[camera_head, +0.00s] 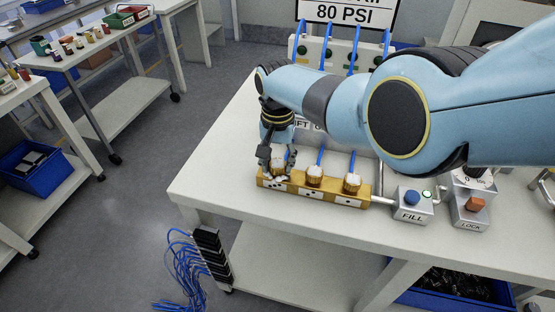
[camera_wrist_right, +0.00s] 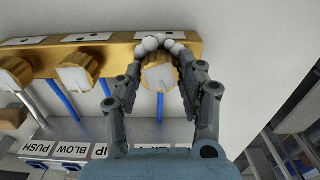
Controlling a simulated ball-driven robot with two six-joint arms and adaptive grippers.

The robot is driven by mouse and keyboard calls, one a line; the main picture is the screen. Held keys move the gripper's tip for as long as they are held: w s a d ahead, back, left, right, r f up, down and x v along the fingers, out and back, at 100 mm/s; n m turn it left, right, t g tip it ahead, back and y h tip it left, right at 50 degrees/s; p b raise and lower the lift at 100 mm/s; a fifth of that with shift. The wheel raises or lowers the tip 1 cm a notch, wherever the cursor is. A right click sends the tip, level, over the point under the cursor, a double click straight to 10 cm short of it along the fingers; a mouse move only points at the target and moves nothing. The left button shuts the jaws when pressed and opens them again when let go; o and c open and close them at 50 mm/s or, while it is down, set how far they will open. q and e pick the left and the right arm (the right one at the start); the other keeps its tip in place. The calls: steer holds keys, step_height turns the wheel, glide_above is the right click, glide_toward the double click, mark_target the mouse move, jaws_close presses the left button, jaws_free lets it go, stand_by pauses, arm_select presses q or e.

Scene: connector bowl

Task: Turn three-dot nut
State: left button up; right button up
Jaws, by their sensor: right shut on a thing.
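A brass manifold block (camera_head: 328,196) lies along the front of the white bench, with white dot labels on its face and a row of brass nuts with pale caps. My right gripper (camera_head: 277,165) is shut on the leftmost nut (camera_head: 278,153) in the head view. In the right wrist view my right gripper (camera_wrist_right: 160,60) has its fingers on both sides of that nut (camera_wrist_right: 158,77). The middle nut (camera_head: 314,176) and the right nut (camera_head: 352,184) stand free. My left gripper is not in view.
Right of the block stand a FILL box (camera_head: 411,204) with a blue button and lit green lamp, and a LOCK box (camera_head: 472,209) with an orange knob. Blue hoses run behind the nuts. A panel (camera_head: 338,55) with green knobs stands at the back. The bench front is clear.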

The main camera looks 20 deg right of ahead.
mark_target(278, 163)
steer(key=shift+m, duration=1.6)
steer(key=o, duration=1.1)
steer(key=shift+o, duration=0.2)
step_height(278, 163, up, 12)
